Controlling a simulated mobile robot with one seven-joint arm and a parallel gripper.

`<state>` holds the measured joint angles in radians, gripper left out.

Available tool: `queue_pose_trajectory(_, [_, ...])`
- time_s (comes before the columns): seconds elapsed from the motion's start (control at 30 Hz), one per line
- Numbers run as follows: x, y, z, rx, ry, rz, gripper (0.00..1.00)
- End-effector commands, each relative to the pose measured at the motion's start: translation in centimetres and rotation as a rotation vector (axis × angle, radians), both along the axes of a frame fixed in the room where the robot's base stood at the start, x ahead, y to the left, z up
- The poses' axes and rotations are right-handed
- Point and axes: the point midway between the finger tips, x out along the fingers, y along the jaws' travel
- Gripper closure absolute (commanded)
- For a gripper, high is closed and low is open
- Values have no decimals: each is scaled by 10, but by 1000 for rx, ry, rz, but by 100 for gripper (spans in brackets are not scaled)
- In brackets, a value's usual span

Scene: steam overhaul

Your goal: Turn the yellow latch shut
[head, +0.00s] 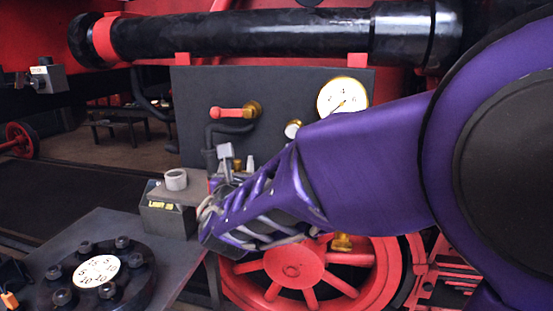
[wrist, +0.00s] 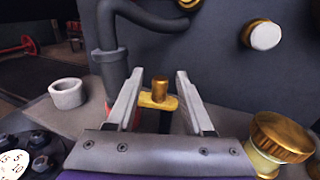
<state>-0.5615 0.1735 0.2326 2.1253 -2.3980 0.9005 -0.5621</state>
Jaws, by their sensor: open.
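The yellow latch (wrist: 158,101) has a flat brass-yellow bar with a round upright knob on top. In the wrist view it sits between the two fingers of my gripper (wrist: 160,76). The fingers are apart, one on each side of it, with a visible gap around the knob. I cannot tell whether either finger touches the bar's ends. In the head view my gripper (head: 238,156) is beside the dark panel, and only a small bit of yellow shows between its fingers. The latch's lower part is hidden behind my gripper's body.
A dark panel (head: 285,88) carries a red-handled valve (head: 232,112), a pressure gauge (head: 342,97) and a dark pipe (wrist: 108,75). A brass-capped jar (wrist: 280,140) is close on the right. A bolted flange (head: 133,268) lies front left.

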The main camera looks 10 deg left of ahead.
Motion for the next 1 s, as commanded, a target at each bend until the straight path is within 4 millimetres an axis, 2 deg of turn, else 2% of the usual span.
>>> queue_pose_trajectory(0.3, [0, 0, 0, 0, 0, 1, 48])
queue_pose_trajectory(0.37, [0, 0, 0, 0, 0, 1, 57])
queue_pose_trajectory(0.6, [0, 0, 0, 0, 0, 1, 100])
queue_pose_trajectory(1.0, [1, 2, -1, 2, -4, -42, 100])
